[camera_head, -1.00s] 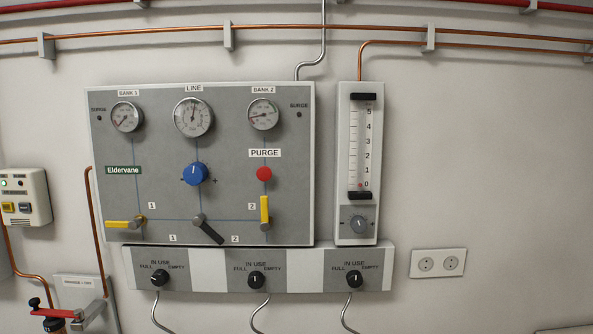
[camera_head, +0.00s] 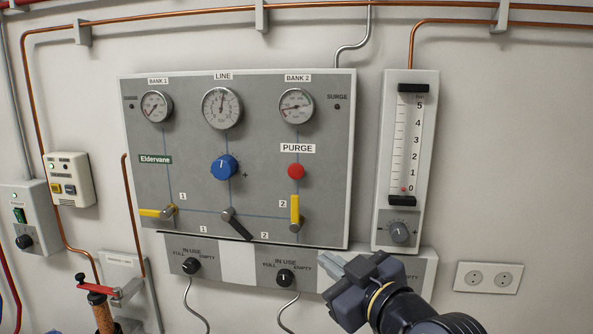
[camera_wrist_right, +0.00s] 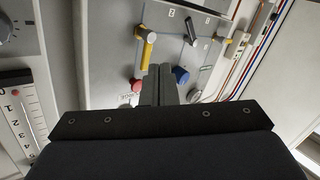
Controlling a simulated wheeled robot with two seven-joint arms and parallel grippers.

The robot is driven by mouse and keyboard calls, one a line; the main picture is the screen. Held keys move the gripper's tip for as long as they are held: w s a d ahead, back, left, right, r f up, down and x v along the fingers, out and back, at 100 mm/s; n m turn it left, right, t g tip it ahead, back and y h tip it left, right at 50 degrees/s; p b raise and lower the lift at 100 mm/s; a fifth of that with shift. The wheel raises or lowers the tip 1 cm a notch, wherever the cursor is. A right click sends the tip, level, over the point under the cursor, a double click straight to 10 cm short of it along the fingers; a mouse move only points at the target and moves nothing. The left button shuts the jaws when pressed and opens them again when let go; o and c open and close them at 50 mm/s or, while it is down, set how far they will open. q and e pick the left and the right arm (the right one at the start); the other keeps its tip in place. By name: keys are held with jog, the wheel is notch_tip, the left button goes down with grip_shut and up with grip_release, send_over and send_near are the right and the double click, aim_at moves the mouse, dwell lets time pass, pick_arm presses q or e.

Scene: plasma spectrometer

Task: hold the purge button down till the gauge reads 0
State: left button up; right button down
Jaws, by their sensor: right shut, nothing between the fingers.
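The red purge button (camera_head: 295,171) sits under the PURGE label on the grey panel (camera_head: 190,190), and nothing touches it. The Bank 2 gauge (camera_head: 296,106) is above it, its needle pointing to the left side of the dial; the digits are too small to read. The line gauge (camera_head: 222,107) has its needle near upright. My right gripper (camera_head: 328,264) is shut and empty, below and right of the button, in front of the lower switch strip. In the right wrist view the button (camera_wrist_right: 137,85) shows just left of the shut fingers (camera_wrist_right: 160,85). My left gripper is not in view.
A blue knob (camera_head: 224,167) is left of the button. A yellow lever (camera_head: 296,210) stands upright just below it, and a black lever (camera_head: 238,225) is lower left. The flow meter (camera_head: 408,150) stands right of the panel. A wall socket (camera_head: 488,277) is at the right.

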jog(key=w+a+r+n+t+y+p, duration=0.1)
jog(key=w+a+r+n+t+y, duration=0.1)
jog(key=a+r, duration=0.5)
notch_tip(320, 180, up, 3)
jog(key=shift+r+n+t+y, duration=0.1)
jog(key=shift+n+t+y, duration=0.2)
jog(key=shift+t+y, duration=0.3)
jog(key=shift+w, duration=0.15)
jog(key=p, duration=0.1)
send_near(291, 170)
jog(key=shift+w+a+r, duration=0.35)
jog(key=shift+w+a, duration=0.25)
jog(key=shift+a, duration=0.05)
jog(key=shift+w+a+r, duration=0.35)
jog(key=shift+w+a, duration=0.25)
jog(key=shift+a, duration=0.05)
jog(key=shift+w+a+r, duration=0.35)
jog(key=shift+w+a, duration=0.25)
jog(key=shift+a, duration=0.05)
jog(key=shift+w, duration=0.15)
jog(key=shift+w, duration=0.25)
jog(key=shift+w+d+b, duration=0.25)
jog(key=shift+w+b, duration=0.15)
jog(key=shift+w, duration=0.15)
dwell(0.9)
